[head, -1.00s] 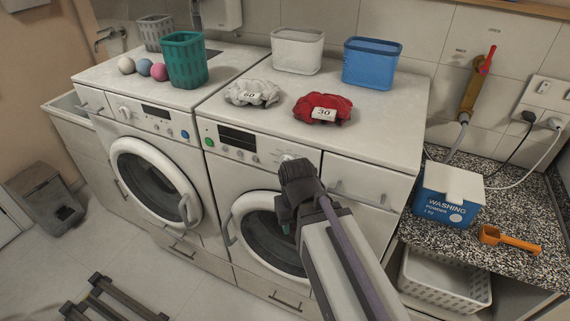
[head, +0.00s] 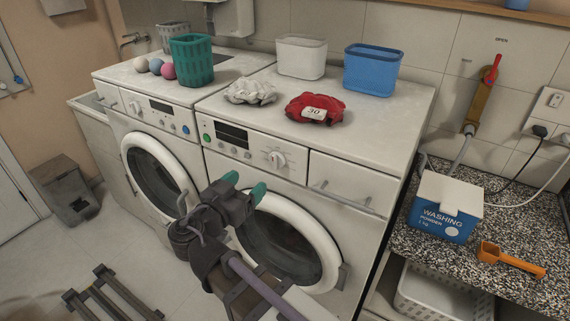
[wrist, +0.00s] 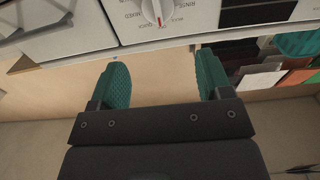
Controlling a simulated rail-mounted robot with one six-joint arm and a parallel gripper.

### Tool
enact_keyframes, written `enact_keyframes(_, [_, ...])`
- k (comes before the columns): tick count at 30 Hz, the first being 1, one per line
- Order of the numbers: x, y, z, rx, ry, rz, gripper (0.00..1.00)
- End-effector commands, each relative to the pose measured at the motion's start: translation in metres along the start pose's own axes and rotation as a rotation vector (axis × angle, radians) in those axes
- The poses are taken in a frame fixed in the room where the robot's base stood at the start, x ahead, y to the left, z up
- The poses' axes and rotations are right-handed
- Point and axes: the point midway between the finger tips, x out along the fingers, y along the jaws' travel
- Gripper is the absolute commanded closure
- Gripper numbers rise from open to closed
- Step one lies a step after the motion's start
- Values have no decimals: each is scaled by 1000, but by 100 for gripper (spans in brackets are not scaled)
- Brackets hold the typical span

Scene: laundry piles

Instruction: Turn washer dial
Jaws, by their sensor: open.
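The washer dial (head: 277,159) is a white knob with a red mark on the front panel of the right-hand machine (head: 330,150). It shows large at the top of the wrist view (wrist: 157,10), with printed settings around it and its red mark pointing down in that picture. My gripper (head: 245,183) has teal fingertips and is open and empty. It is in front of the machine, below and left of the dial in the head view, and not touching it. In the wrist view both fingers (wrist: 163,78) are spread wide, with the dial beyond their tips.
The red clothes pile (head: 314,108) labelled 30 and a white pile (head: 250,91) lie on the machine top. A washing powder box (head: 443,215) and orange scoop (head: 510,260) are on the right counter.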

Motion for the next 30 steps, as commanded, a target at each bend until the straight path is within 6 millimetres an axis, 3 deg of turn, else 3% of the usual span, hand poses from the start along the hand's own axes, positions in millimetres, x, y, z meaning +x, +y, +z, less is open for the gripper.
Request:
enact_keyframes(7, [18,1,0,3,-2,5,28])
enact_keyframes(15, [81,1,1,2,-3,7,28])
enact_keyframes(19, [102,1,1,1,-4,5,28])
enact_keyframes(29, [109,1,1,1,-4,3,28])
enact_keyframes(30, [109,1,1,1,-4,3,32])
